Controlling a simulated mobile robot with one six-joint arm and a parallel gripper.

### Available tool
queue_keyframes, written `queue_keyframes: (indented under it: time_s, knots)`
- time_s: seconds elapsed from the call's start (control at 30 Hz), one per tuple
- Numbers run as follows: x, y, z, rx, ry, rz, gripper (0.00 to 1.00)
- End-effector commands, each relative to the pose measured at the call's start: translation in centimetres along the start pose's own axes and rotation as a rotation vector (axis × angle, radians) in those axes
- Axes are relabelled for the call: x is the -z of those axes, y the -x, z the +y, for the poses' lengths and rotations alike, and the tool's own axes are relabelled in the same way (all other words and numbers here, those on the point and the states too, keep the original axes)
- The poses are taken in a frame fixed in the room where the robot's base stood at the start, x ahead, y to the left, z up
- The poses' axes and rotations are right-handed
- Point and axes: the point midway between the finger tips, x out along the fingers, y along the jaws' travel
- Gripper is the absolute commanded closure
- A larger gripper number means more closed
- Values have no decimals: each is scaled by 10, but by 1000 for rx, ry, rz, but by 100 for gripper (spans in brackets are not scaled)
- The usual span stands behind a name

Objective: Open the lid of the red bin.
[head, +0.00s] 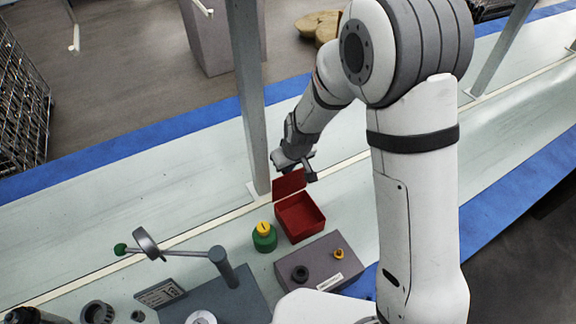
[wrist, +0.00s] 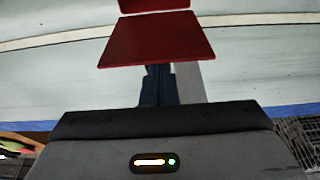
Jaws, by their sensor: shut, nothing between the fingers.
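The red bin (head: 302,228) stands on the pale table in the head view, its open top showing the inside. Its red lid (head: 289,184) is raised at the back edge, tilted up away from the opening. My gripper (head: 310,174) is shut and empty, just behind and above the lid. In the wrist view the lid (wrist: 156,40) is a flat red panel, with a strip of the bin (wrist: 153,4) at the top edge. The lid hides my fingertips there, so I cannot tell whether they touch it.
A green container with a yellow top (head: 264,238) stands left of the bin. A grey box with knobs (head: 318,262) sits in front of it. A grey post (head: 248,100) rises close to the left of my gripper. A lever device (head: 222,268) is at front left.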

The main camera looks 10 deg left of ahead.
Motion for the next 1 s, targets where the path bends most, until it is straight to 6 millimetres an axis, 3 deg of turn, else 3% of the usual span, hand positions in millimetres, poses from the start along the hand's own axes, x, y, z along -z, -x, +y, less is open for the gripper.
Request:
queue_keyframes:
  time_s: [0.5, 0.87, 1.0]
  knots:
    - [-5, 86, 6, -1, -1, 2, 100]
    - [-7, 96, 6, -1, -2, 0, 100]
    - [-12, 115, 18, -8, -38, 6, 100]
